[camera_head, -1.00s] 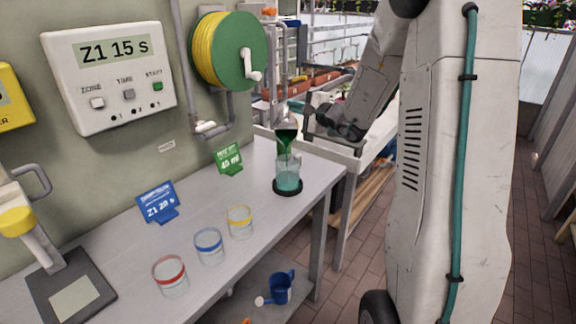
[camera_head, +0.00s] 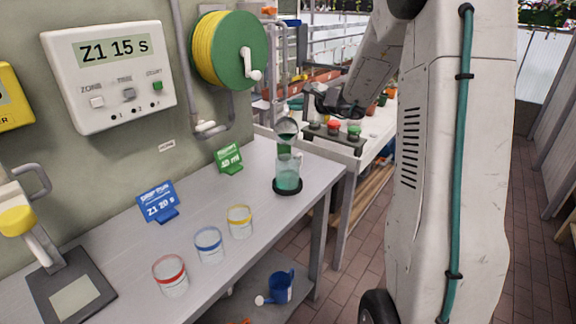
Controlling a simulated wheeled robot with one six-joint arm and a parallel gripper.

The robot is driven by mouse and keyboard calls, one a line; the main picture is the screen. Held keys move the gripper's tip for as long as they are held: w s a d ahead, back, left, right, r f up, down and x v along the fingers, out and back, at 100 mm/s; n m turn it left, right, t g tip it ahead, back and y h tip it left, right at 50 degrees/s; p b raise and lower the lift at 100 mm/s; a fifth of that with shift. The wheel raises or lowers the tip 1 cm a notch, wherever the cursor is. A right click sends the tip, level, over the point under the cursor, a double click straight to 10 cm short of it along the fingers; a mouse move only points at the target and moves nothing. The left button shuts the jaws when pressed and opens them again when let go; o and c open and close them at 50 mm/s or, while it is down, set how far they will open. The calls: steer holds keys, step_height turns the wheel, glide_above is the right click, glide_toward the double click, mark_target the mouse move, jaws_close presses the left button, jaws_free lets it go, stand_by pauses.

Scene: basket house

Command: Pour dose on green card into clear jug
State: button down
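The clear jug (camera_head: 288,179) stands on a round black base at the far end of the bench and holds pale teal liquid. A small vessel (camera_head: 287,128) is tilted above its mouth, with dark green liquid just below it, between vessel and jug. My gripper (camera_head: 316,103) is at the vessel's right and appears shut on it, since the vessel hangs clear of the bench; the fingertips are small and partly hidden. The green card (camera_head: 229,160) stands left of the jug; its lower line seems to read 40 ml.
Glass cups with red (camera_head: 170,276), blue (camera_head: 209,246) and yellow (camera_head: 240,222) bands stand along the bench. A blue card (camera_head: 158,203) reads Z1 20 s. A wall panel (camera_head: 110,77) shows Z1 15 s. A hose reel (camera_head: 229,50) hangs above. Red and green buttons (camera_head: 333,127) are behind.

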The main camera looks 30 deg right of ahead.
mark_target(286, 125)
steer(key=shift+w+d+f+g, duration=0.1)
steer(key=shift+w+d+g, duration=0.05)
steer(key=shift+w+g, duration=0.15)
steer(key=shift+m, duration=0.3)
stand_by(0.8)
steer(key=shift+w+d+m+g+y+b, duration=0.3)
steer(key=shift+w+d+m+g, duration=0.25)
steer(key=shift+g, duration=0.45)
steer(key=w+d+f+m+g+y+b, duration=0.1)
steer(key=w+d+f+m+g+y, duration=0.1)
steer(key=w+f+g, duration=0.3)
steer(key=shift+d+f+m+b, duration=0.2)
steer(key=shift+d+m+b, duration=0.25)
steer(key=shift+m, duration=0.3)
